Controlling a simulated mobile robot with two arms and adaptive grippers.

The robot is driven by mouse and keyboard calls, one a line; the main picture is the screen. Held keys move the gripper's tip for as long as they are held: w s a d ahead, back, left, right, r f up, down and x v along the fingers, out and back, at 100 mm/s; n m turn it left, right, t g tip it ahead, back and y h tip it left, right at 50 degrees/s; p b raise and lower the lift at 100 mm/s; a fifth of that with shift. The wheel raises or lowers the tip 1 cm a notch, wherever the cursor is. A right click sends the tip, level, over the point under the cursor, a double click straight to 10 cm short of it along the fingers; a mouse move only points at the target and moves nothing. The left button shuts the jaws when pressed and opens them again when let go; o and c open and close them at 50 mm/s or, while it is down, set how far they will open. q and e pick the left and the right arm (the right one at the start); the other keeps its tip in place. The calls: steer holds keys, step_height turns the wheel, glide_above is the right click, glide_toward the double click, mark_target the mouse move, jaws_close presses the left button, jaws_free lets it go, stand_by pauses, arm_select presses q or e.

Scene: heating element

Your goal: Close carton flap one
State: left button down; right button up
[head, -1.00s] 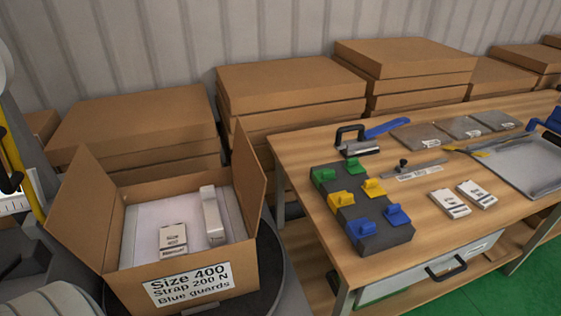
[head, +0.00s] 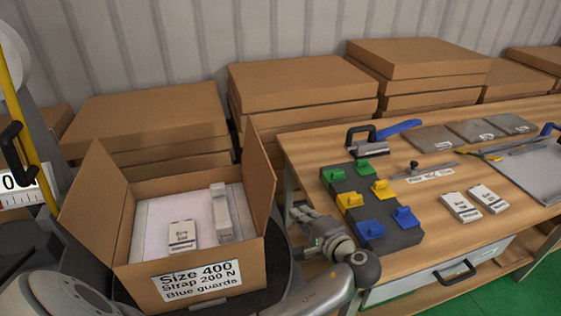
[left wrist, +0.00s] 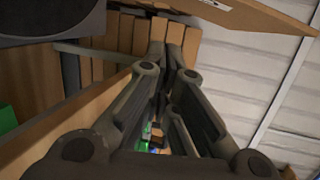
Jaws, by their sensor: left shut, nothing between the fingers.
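The brown carton (head: 205,295) stands open at the lower left in the head view. Its left flap (head: 95,196) leans outward and its right flap (head: 259,165) stands up. No mark shows which is flap one. Inside are a white sheet (head: 155,215), a small labelled white box (head: 182,235) and a taller white piece (head: 221,212). My left gripper (head: 297,212) is just right of the carton, apart from the right flap, between carton and bench. In the left wrist view its fingers (left wrist: 166,55) are shut and empty. My right gripper is not in view.
The wooden bench (head: 435,225) is close on the gripper's right. A dark block (head: 395,237) with green, yellow and blue guards sits at its near edge. Stacks of flat cartons (head: 300,80) stand behind. A tan panel (left wrist: 235,12) crosses the top of the wrist view.

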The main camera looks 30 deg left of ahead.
arm_select(q)
steer(key=w+d+r+t+y, duration=0.1)
steer(key=w+r+y, duration=0.25)
steer(key=r, duration=0.45)
steer(key=w+a+r+p, duration=0.1)
steer(key=a+p, duration=0.4)
steer(key=a, duration=0.6)
steer(key=shift+w+r+m, duration=0.15)
steer(key=shift+w+m, duration=0.15)
steer(key=shift+w, duration=0.1)
